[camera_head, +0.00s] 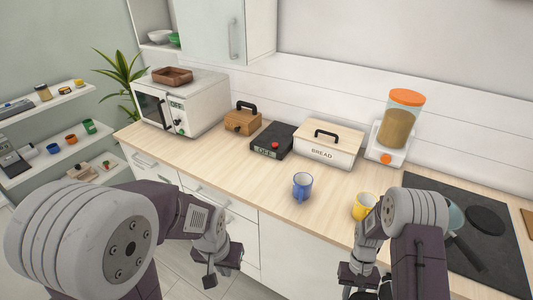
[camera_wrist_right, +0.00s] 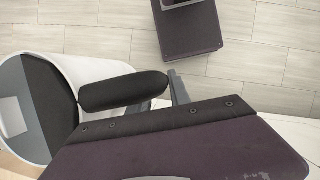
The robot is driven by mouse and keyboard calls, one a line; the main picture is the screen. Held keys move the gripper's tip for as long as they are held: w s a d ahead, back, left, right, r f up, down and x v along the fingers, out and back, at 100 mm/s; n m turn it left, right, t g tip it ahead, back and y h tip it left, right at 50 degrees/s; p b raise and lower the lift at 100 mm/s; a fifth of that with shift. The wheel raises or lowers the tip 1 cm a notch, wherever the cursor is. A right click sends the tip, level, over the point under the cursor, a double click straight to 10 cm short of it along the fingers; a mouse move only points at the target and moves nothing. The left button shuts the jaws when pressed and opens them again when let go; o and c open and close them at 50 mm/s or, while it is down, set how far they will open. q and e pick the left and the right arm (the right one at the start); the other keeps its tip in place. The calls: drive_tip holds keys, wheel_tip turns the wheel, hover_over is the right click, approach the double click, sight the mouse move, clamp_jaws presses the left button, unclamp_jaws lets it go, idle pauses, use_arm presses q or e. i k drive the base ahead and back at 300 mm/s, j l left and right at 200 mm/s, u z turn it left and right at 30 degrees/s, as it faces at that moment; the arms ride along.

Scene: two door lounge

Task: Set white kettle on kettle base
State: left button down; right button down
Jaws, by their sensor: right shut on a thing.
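A white kettle (camera_wrist_right: 85,70) with a black handle (camera_wrist_right: 122,92) fills the left of the right wrist view. My right gripper (camera_wrist_right: 176,88) is shut on the handle, and the fingers are partly hidden. In the head view my right gripper (camera_head: 365,290) is low at the bottom edge, in front of the counter, and I cannot make out the kettle there. A flat black box marked OFF with a red knob (camera_head: 272,140), apparently the kettle base, stands on the counter with nothing on it. My left gripper (camera_head: 219,272) hangs in front of the drawers, holding nothing visible; its jaw gap is unclear.
The white bread box (camera_head: 328,148) stands right of the black box, and a brown box (camera_head: 242,121) left of it. A blue mug (camera_head: 302,186) and a yellow mug (camera_head: 364,207) stand near the counter's front. A microwave (camera_head: 183,103), dispenser (camera_head: 398,123) and black hob (camera_head: 480,215) flank them.

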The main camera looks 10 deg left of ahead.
sight(284, 134)
drive_tip(key=i+j, duration=0.1)
drive_tip(key=j, duration=0.5)
drive_tip(key=i+j, duration=0.15)
drive_tip(key=j, duration=0.45)
drive_tip(key=i+j+z, duration=0.1)
drive_tip(key=j, duration=0.5)
drive_tip(key=i+j, duration=0.1)
drive_tip(key=j, duration=0.5)
drive_tip(key=i+j, duration=0.1)
drive_tip(key=j, duration=0.5)
drive_tip(key=z, duration=0.05)
